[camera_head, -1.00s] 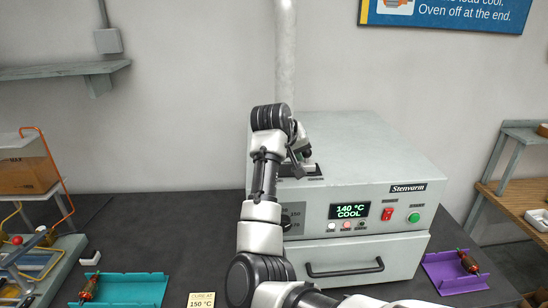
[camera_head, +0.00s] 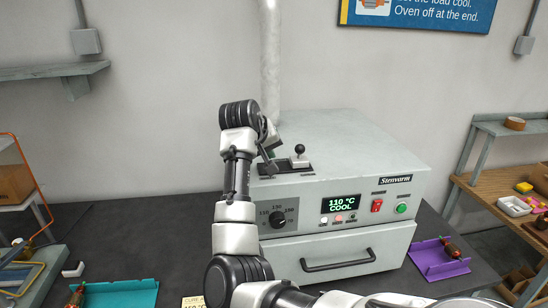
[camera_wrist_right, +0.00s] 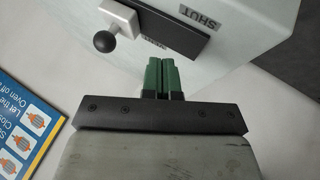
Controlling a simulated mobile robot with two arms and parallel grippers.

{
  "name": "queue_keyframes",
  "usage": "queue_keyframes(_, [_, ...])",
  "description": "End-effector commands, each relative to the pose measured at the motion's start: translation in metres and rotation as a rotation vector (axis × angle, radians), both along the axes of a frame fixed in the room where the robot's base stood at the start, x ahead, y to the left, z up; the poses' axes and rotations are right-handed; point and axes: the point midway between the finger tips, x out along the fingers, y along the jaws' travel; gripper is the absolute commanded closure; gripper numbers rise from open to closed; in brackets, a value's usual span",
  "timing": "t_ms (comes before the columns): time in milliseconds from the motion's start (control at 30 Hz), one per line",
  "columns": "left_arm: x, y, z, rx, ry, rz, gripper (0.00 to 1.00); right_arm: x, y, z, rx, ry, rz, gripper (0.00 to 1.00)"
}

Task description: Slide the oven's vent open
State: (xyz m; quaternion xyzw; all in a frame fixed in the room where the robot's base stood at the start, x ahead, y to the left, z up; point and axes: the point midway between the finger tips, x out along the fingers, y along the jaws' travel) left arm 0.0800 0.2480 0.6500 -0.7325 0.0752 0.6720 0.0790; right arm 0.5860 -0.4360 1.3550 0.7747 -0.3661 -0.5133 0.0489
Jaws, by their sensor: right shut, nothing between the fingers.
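The oven (camera_head: 345,231) is a pale grey box with its drawer shut. Its vent slider is a black-knobbed lever on a white block (camera_head: 299,160), standing at the right end of a dark slot plate on the oven's top. In the right wrist view the knob (camera_wrist_right: 105,41) is at the left end of the plate, away from the end labelled SHUT. Another label is partly hidden by the fingers. My right gripper (camera_head: 272,163) is left of the knob, apart from it. Its green fingertips (camera_wrist_right: 162,66) are closed together and empty. My left gripper is not in view.
The oven display (camera_head: 341,204) reads 110 °C COOL. A vertical duct (camera_head: 270,60) rises behind the slot. A teal tray (camera_head: 120,294) is at the lower left. A purple tray (camera_head: 428,262) with a red part is right of the oven. A wooden shelf (camera_head: 490,185) stands farther right.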

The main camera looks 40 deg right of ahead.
Motion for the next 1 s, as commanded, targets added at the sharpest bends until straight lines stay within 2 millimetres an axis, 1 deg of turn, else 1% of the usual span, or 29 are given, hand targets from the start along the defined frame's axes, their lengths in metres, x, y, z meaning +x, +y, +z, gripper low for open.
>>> queue_keyframes(33, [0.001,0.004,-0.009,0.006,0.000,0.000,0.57,-0.002,0.005,0.002,0.001,-0.004,0.000,1.00])
queue_keyframes(100, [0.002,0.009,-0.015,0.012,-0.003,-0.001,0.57,-0.005,0.013,0.012,0.000,-0.003,-0.002,1.00])
queue_keyframes(167, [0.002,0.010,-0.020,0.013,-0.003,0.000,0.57,-0.007,0.020,0.021,0.002,-0.003,-0.001,1.00])
queue_keyframes(233, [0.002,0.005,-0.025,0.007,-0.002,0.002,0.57,-0.010,0.028,0.031,0.001,-0.003,-0.001,1.00])
queue_keyframes(300, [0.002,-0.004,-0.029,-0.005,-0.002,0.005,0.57,-0.012,0.035,0.039,0.002,-0.002,-0.001,1.00])
queue_keyframes(433, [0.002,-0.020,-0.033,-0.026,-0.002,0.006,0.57,-0.015,0.044,0.052,0.002,0.000,-0.001,1.00])
queue_keyframes(567, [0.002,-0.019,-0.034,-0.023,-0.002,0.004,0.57,-0.017,0.048,0.057,0.002,0.002,-0.001,1.00])
queue_keyframes(700, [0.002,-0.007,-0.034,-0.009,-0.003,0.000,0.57,-0.017,0.048,0.058,0.002,0.003,-0.002,1.00])
queue_keyframes(800, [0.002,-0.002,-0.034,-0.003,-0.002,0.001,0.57,-0.017,0.048,0.058,0.002,0.002,-0.003,1.00])
queue_keyframes(1000, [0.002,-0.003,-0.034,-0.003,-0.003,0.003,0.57,-0.017,0.048,0.058,0.002,0.002,-0.003,1.00])
